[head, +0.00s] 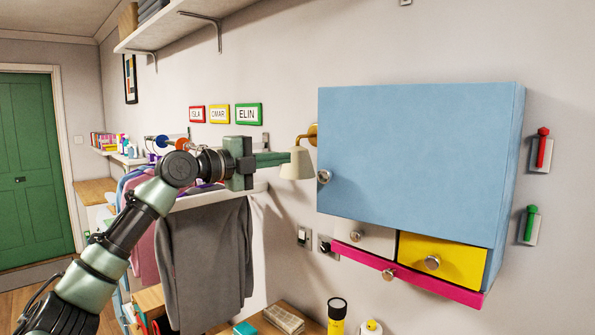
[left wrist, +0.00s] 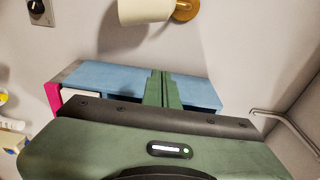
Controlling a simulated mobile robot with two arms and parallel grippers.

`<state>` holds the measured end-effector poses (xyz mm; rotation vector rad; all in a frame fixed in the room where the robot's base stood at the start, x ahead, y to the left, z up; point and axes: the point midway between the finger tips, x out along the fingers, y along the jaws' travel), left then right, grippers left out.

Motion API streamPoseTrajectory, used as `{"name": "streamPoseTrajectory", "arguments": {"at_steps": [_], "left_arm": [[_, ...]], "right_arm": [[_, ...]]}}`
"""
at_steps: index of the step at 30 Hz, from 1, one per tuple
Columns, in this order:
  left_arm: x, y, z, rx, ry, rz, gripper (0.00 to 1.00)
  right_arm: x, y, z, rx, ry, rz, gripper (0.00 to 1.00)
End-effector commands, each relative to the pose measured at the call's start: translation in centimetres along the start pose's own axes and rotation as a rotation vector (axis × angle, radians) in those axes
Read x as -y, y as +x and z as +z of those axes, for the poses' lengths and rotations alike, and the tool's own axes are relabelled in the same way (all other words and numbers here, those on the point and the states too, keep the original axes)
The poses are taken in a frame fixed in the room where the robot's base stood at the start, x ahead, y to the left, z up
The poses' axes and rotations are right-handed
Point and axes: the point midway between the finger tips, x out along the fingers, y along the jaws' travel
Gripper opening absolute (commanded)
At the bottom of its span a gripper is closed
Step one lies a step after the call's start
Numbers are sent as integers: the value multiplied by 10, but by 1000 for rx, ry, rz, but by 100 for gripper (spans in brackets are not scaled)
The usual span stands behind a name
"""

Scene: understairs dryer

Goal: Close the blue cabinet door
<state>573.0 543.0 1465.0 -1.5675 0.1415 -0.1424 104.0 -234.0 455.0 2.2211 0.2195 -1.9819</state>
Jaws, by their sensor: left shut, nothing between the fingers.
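The blue cabinet door (head: 415,150) is the large light-blue panel on the wall cabinet at right in the head view. Its round knob (head: 323,177) is near its left edge. That edge stands out past the drawers below, so the door looks partly open; how far I cannot tell. In the left wrist view, the cabinet's blue side (left wrist: 135,74) shows beyond my fingers, with a darker recess beside it. My left gripper (head: 285,158) is shut and empty, left of the door. Its fingers (left wrist: 158,88) point towards the cabinet. My right gripper is not in view.
A cream wall lamp (head: 298,163) is at my left fingertips in the picture. Below the door are a white drawer (head: 365,236), a yellow drawer (head: 450,262) and a pink drawer (head: 430,286). A grey garment (head: 205,260) hangs below my left gripper.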

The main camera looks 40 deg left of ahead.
Motion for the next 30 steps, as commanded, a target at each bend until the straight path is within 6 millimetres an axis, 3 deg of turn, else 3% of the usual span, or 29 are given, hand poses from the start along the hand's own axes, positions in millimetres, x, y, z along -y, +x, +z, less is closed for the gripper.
{"name": "streamPoseTrajectory", "arguments": {"at_steps": [4, 8, 15, 18, 21, 25, 30], "left_arm": [[0, -8, 12, -1, -2, -1, 0], [-3, -23, 7, -51, -26, -4, 0], [-8, -98, -46, -341, -63, 2, 0], [-11, -127, -64, -445, -40, 10, 0], [-13, -144, -75, -503, -18, 16, 0], [-11, -142, -82, -522, -11, 23, 0], [-10, -116, -95, -521, -12, 26, 0]], "right_arm": [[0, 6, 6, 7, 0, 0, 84], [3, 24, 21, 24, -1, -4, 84], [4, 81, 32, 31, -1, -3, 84], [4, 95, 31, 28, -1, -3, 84], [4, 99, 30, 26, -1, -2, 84], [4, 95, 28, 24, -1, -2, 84], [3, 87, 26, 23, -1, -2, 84]]}}
